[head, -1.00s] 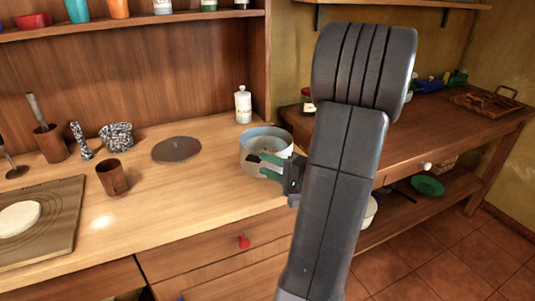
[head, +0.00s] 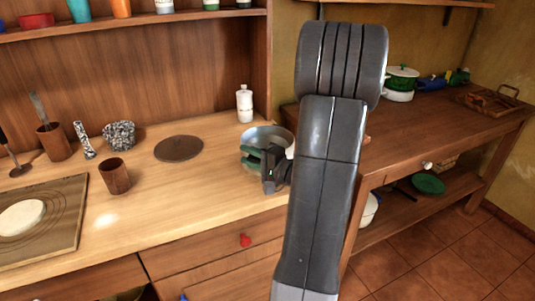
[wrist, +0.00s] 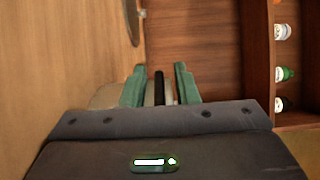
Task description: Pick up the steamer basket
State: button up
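A round, pale grey metal vessel, which looks like the steamer basket (head: 268,134), stands near the right end of the wooden counter in the head view. My gripper (head: 250,158), with green fingers, is at its near left side, and the fingers overlap its wall in the picture. In the wrist view the two fingers of my gripper (wrist: 160,85) are apart, with a pale and a dark strip showing between them. A pale surface shows beside the left finger. I cannot tell whether the fingers touch the basket. My gripper and arm hide its lower front.
A white bottle (head: 244,104) stands behind the basket. A dark round disc (head: 179,148), a brown cup (head: 115,176) and a speckled bowl (head: 119,135) are to the left. A side table (head: 440,128) holds a green-lidded pot (head: 402,77). The counter's front middle is clear.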

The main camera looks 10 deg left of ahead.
grip_shut()
dwell(1.2)
